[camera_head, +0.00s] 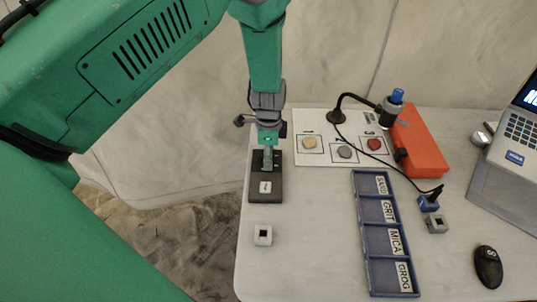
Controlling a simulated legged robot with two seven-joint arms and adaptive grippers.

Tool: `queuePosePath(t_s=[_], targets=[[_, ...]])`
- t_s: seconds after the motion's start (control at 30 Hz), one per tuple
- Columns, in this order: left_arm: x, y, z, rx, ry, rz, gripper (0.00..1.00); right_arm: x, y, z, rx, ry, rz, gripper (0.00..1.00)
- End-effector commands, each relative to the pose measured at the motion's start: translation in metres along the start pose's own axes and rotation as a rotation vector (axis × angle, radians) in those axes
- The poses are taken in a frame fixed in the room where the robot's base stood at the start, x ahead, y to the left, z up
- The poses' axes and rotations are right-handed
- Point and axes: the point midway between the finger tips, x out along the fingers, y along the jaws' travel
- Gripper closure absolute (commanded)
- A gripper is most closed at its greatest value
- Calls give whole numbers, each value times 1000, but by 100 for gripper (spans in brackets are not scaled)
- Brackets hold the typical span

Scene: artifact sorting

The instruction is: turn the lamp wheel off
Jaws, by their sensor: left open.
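A black gooseneck lamp (340,103) stands at the back of the table, with a blue-topped head (397,96). A dark cable runs from it to a small blue box (428,203) on the right, which may carry the lamp wheel; the wheel itself is too small to make out. My left gripper (268,160) points down over a black device (265,190) with a pale label, left of the lamp. It is open; whether it touches the device is unclear. My right gripper is out of view.
A white board (322,158) holds three round samples. A blue tray (377,245) with labelled compartments lies in front. An orange case (421,140), grey blocks (262,235) (437,224), a black mouse (488,267) and a laptop (520,130) are around. The front left table is mostly clear.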

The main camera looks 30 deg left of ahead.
Motion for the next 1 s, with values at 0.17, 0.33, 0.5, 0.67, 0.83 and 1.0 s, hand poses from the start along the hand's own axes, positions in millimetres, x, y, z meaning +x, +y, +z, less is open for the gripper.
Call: queuePosePath(t_s=[0.17, 0.33, 0.5, 0.67, 0.83, 1.0], targets=[[1, -1, 2, -1, 2, 2, 49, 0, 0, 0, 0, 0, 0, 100], [2, -1, 4, -1, 3, 4, 95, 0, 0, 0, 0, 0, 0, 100], [2, -1, 4, -2, 0, 3, 95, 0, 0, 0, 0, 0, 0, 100], [2, -2, 6, -14, -3, 3, 94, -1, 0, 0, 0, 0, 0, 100], [2, -2, 7, -66, -2, 4, 94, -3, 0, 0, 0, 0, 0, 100], [2, -2, 8, -171, -3, 6, 94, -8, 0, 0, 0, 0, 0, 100]])
